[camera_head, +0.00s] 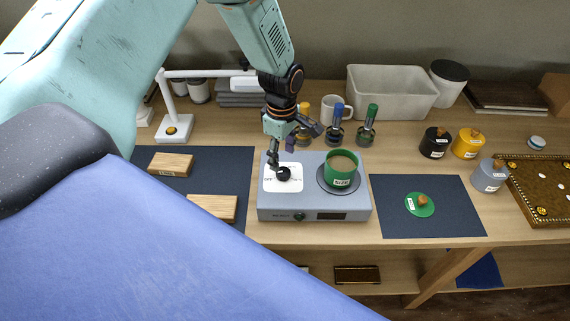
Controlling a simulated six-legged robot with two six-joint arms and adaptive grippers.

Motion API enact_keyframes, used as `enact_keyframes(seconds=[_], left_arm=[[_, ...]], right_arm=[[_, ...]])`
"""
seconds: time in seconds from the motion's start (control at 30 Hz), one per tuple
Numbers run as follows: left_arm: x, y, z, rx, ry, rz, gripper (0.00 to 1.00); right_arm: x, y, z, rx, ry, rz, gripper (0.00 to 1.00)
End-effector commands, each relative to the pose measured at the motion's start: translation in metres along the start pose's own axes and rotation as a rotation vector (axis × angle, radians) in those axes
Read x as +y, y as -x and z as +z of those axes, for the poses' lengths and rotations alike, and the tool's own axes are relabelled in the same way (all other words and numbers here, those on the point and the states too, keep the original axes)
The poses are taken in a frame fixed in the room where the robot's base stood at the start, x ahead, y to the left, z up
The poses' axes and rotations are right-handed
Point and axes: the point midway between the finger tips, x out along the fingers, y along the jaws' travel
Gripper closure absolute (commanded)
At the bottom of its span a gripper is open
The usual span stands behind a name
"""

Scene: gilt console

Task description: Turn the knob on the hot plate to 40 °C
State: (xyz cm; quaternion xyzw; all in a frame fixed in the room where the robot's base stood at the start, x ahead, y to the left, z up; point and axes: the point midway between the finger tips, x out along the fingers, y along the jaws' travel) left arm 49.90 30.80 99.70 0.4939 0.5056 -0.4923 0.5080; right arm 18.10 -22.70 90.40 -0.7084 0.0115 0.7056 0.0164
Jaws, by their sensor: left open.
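The hot plate (315,202) is a grey-blue box on the wooden table. A black knob (283,174) sits on a white dial panel (292,184) at its top left. The dial's markings are too small to read. A green labelled mug (342,171) with brown contents stands on the round dark heating plate at its right. My left gripper (284,150) points down just above the knob with its dark fingers spread open and nothing between them. I cannot tell whether a fingertip touches the knob. My right gripper is out of view.
Three bottles (335,134) with coloured caps stand behind the hot plate, near a white mug and a white bin (391,92). Wooden blocks (171,164) lie on the dark left mat. A green lid (420,204) lies on the dark right mat (455,222), with lidded jars (435,146) behind.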

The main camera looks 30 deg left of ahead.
Motion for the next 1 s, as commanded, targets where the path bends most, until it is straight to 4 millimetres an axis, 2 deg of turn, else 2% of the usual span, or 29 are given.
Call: enact_keyframes(seconds=[0.1, 0.3, 0.47, 0.7, 1.0], left_arm=[[-0.002, -0.021, 0.001, 0.001, -0.001, -0.003, 0.41], [-0.001, -0.046, 0.001, 0.001, -0.001, 0.000, 0.41], [0.001, -0.054, 0.002, 0.001, -0.001, 0.000, 0.41], [0.003, -0.056, 0.002, 0.000, -0.001, 0.001, 0.41], [0.004, -0.055, 0.002, 0.000, -0.001, 0.000, 0.65]], right_arm=[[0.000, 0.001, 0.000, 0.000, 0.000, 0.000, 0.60], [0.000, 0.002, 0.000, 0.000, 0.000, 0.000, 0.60], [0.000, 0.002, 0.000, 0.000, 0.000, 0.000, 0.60], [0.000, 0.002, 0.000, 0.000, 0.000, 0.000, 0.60], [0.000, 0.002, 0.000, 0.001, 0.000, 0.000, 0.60]])
